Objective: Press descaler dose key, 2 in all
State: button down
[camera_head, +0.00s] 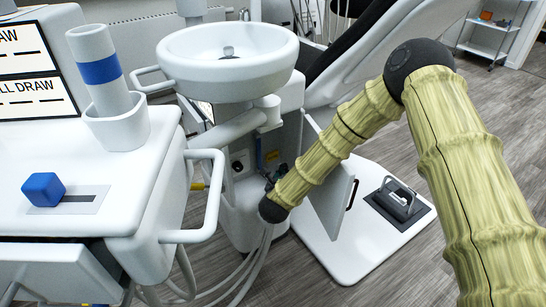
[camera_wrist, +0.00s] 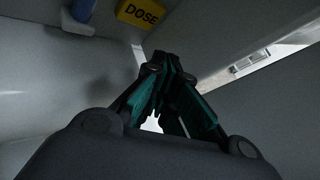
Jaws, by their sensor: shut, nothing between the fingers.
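A yellow block marked DOSE (camera_wrist: 141,13) is at the top of the wrist view, cut off by the frame edge. In the head view a small yellow patch (camera_head: 272,156) shows inside the open cabinet under the basin; I cannot read it there. My gripper (camera_wrist: 165,66) is shut and empty, its tips below and slightly right of the DOSE block in the wrist picture, apart from it. In the head view my gripper (camera_head: 271,183) is small and dark at the cabinet opening, partly hidden by my arm.
A blue part (camera_wrist: 82,10) is left of the DOSE block. An open white door panel (camera_head: 329,196) stands right of my forearm. A white basin (camera_head: 228,58) is above. A white counter (camera_head: 75,150) with a blue cube (camera_head: 43,189) and rail handle (camera_head: 213,200) is left.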

jog(key=shift+s+d, duration=0.4)
jog(key=shift+s, duration=0.2)
dwell(0.5)
